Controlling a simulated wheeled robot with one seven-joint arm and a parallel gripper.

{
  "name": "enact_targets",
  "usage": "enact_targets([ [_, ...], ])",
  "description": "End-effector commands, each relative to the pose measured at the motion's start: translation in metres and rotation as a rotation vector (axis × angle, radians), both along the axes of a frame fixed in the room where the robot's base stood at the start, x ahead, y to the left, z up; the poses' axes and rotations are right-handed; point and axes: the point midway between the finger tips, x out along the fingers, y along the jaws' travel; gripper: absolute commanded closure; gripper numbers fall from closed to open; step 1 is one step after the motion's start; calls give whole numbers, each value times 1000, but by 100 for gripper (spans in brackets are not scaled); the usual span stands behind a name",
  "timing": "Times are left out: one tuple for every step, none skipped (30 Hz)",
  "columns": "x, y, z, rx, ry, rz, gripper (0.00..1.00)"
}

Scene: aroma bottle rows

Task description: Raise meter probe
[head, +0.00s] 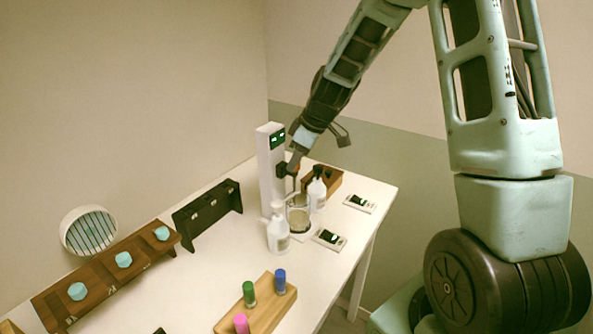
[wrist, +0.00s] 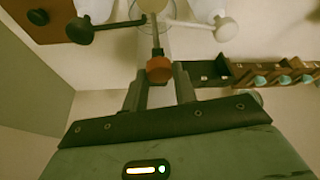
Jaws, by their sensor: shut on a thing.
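The white meter (head: 266,180) stands upright on the table, with a green-lit display near its top. My gripper (head: 292,168) is at the meter's right side, high above the table. In the wrist view my gripper (wrist: 159,78) is shut on the meter probe's orange-brown knob (wrist: 159,69). A thin dark stem (wrist: 155,35) runs from the knob toward a round glass vessel. In the head view the glass vessel (head: 299,222) stands on the table below my gripper. The probe's lower tip is too small to tell whether it is inside the glass.
White pump bottles stand close to the glass, one in front (head: 278,238) and one behind (head: 317,194). A wooden holder (head: 331,182) is behind them. Small flat devices lie right (head: 360,204) and front right (head: 328,239). A black rack (head: 207,212) is to the left.

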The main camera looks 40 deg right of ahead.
Motion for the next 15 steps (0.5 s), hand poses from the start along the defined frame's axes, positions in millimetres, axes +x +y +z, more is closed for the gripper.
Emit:
enact_targets([
  [1, -1, 19, -3, -6, -1, 100],
  [1, -1, 26, -3, -6, 0, 100],
  [1, -1, 34, -2, -5, -2, 100],
  [1, -1, 39, -2, -4, -2, 100],
  [1, -1, 44, -2, -4, -1, 100],
  [1, -1, 49, -2, -4, -1, 100],
  [1, -1, 51, -2, -4, -2, 100],
  [1, 0, 52, -1, -2, -2, 100],
  [0, 0, 54, 0, -1, -3, 100],
  [0, 0, 54, 0, -1, -3, 100],
  [0, 0, 54, 0, -1, -3, 100],
  [1, 0, 54, -1, -2, -2, 100],
  [1, 0, 54, -1, -3, -2, 100],
  [1, 0, 55, -1, -3, -2, 100],
  [1, 0, 55, -2, -4, -2, 100],
])
